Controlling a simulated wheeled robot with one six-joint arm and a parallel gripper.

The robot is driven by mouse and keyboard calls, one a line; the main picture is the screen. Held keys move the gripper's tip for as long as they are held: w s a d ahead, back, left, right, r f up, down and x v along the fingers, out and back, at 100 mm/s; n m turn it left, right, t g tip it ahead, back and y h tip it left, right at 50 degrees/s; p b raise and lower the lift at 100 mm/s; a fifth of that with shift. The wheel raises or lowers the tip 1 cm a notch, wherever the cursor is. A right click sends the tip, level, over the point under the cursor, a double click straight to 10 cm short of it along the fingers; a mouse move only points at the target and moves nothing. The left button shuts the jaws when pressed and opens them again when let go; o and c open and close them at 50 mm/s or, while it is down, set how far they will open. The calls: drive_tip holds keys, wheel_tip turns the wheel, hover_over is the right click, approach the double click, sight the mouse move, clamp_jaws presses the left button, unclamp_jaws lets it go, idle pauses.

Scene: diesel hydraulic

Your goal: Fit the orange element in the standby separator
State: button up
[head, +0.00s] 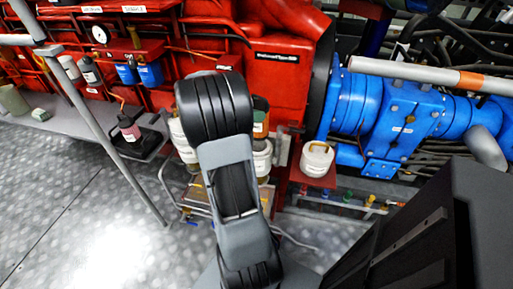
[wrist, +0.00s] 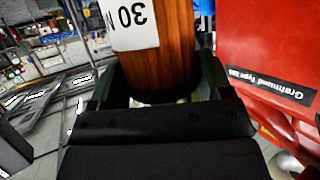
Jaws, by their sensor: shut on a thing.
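The orange element (wrist: 178,50) is a ribbed orange-brown cylinder with a white label reading "30" upside down. It fills the space between the two dark green fingers of my gripper (wrist: 158,85) in the wrist view, and the gripper is shut on it. In the head view my arm hides most of the gripper. A small orange and green patch (head: 261,120) shows just right of the arm, above a white bowl (head: 262,158). More white bowls (head: 181,135) stand left of the arm, partly hidden. I cannot tell which of these belongs to the standby separator.
A red engine block (head: 282,85) stands close behind; its labelled red side (wrist: 270,50) is right of the element. A white open container (head: 317,160) stands on a red ledge. Blue machinery (head: 400,115) is at right. A grey rail (head: 110,125) crosses the left; grey floor lies in front.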

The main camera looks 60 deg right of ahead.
wheel_tip(320, 180, down, 5)
drive_tip(key=shift+b, duration=0.7)
drive_tip(key=f, duration=0.2)
drive_tip(key=f+b, duration=0.1)
drive_tip(key=shift+a+f, duration=0.2)
drive_tip(key=shift+f, duration=0.15)
drive_tip(key=c, duration=0.4)
drive_tip(key=shift+s+f, duration=0.1)
drive_tip(key=shift+f, duration=0.2)
clamp_jaws()
drive_tip(key=o, duration=1.3)
unclamp_jaws()
drive_tip(key=shift+d+f, duration=0.1)
drive_tip(key=shift+d, duration=0.05)
drive_tip(key=shift+o, duration=0.9)
drive_tip(key=shift+d, duration=0.15)
drive_tip(key=shift+o, duration=0.9)
drive_tip(key=shift+r, duration=0.2)
